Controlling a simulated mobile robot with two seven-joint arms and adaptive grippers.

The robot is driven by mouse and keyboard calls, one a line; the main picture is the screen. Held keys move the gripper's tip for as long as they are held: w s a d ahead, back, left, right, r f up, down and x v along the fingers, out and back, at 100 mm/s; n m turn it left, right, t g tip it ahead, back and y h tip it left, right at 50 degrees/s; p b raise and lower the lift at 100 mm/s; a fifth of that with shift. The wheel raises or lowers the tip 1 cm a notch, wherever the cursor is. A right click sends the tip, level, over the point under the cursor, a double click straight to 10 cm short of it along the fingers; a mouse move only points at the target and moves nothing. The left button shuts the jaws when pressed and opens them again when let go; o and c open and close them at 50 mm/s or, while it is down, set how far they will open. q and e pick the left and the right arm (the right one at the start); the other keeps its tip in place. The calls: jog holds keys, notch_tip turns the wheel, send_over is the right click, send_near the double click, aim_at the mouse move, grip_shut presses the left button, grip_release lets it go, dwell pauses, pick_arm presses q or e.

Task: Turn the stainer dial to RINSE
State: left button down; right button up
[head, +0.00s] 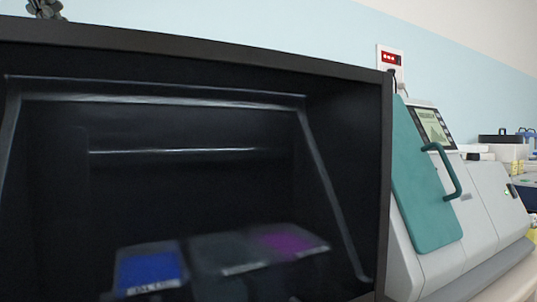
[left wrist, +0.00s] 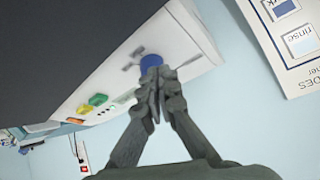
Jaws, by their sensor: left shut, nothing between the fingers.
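The stainer is a large dark box (head: 390,150) with an open front, filling most of the head view. Its white control panel (left wrist: 185,45) shows tilted in the left wrist view. A round blue dial (left wrist: 151,61) sits on that panel, with small grey marks beside it. My left gripper (left wrist: 153,82) is shut and empty, its fingertips at the dial's lower edge and partly covering it. I cannot tell whether they touch it. The dial's setting is not readable. A dark piece, apparently of my left gripper, shows above the box in the head view. My right gripper is not in view.
Blue (head: 150,268), grey (head: 228,252) and purple (head: 285,242) containers sit inside the dark box. A green button (left wrist: 98,99) and yellow button (left wrist: 83,110) are near the dial. A machine with a teal door (head: 425,190) stands right.

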pick_arm(q)
jog(key=shift+w+a+f, duration=0.1)
jog(key=shift+w+f, duration=0.1)
jog(key=shift+f, duration=0.4)
jog(key=shift+w+a+f, duration=0.1)
jog(key=shift+w+f, duration=0.05)
jog(key=shift+f, duration=0.4)
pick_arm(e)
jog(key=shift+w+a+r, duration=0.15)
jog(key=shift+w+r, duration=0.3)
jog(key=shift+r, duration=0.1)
pick_arm(q)
jog(key=shift+w+d+r, duration=0.1)
jog(key=shift+w+r, duration=0.05)
jog(key=shift+w, duration=0.1)
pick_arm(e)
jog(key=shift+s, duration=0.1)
